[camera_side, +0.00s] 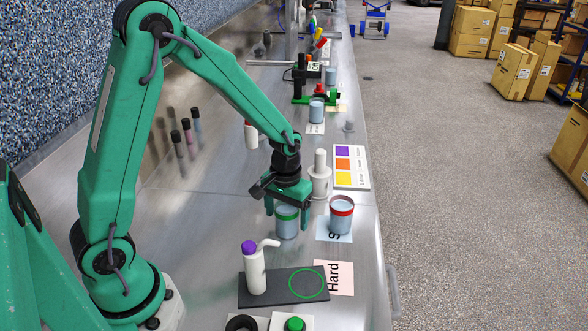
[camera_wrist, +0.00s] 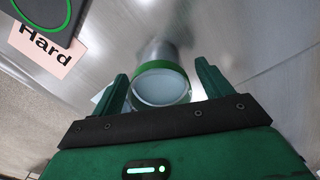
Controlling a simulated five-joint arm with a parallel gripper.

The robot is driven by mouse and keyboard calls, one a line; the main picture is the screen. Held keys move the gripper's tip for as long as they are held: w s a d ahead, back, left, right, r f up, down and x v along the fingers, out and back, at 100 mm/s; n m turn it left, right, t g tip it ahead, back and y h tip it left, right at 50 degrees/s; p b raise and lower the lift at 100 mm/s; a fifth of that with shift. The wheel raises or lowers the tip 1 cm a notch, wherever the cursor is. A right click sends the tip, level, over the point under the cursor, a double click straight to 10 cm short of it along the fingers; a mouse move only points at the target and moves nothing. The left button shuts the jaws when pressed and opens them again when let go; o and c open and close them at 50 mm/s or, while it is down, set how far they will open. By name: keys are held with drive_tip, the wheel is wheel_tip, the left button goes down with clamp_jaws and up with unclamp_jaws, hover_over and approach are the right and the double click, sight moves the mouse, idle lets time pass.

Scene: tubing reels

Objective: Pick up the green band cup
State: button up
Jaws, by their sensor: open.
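The green band cup (camera_side: 287,224) is a pale blue-grey cup with a green band at its rim. It stands upright on the metal bench. My gripper (camera_side: 288,222) is above and around it, with one finger on each side of the cup. In the wrist view the cup (camera_wrist: 161,86) shows its round top between the two green fingers (camera_wrist: 162,85). The jaws are open, with a gap visible on the right side of the cup; whether the left finger touches it is hard to tell.
A cup with a red band (camera_side: 341,214) stands to the right on a pale card. A purple-capped bottle (camera_side: 254,267) stands on a dark plate (camera_side: 284,293) with a green ring, in front. A pink "Hard" card (camera_side: 335,278) lies beside it.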

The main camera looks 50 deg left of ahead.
idle(0.4)
drive_tip(key=c, duration=1.1)
drive_tip(key=shift+r, duration=0.2)
wheel_tip(320, 180, up, 10)
drive_tip(key=shift+f, duration=0.15)
